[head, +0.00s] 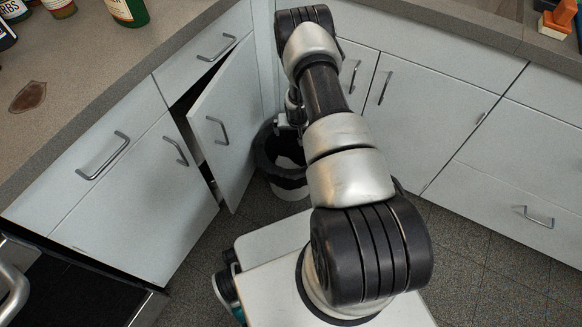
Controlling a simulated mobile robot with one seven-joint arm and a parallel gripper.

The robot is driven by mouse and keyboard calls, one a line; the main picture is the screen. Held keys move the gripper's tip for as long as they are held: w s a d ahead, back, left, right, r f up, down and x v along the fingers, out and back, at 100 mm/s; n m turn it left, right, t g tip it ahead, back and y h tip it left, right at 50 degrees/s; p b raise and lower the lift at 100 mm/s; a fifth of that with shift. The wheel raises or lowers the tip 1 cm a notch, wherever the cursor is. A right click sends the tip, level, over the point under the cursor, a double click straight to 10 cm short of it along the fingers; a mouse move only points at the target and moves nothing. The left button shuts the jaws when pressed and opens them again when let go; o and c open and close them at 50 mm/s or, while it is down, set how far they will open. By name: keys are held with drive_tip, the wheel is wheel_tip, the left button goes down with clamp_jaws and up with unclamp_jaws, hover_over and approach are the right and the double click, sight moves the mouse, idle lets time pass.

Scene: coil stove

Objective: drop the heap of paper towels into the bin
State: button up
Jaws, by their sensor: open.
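The bin (265,165) stands on the floor in the corner between the cabinets. It has a wide black rim and a pale body, and my arm covers its right side. A pale patch shows inside its opening; I cannot tell whether it is the heap of paper towels or the bin's inside. No heap of paper towels can be made out for certain elsewhere. My gripper (283,121) is at the far end of my arm, over the back of the bin. It is open, mostly hidden by my arm, and nothing is visible in it.
A cabinet door (221,130) stands ajar just left of the bin. Cabinets with handles line both sides. Bottles (128,11) and a brown stain (28,97) are on the left counter (90,75). Tiled floor (455,245) is clear at the right.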

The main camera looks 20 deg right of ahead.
drive_tip(key=p+v, duration=0.5)
drive_tip(key=v, duration=1.2)
drive_tip(key=shift+r, duration=0.15)
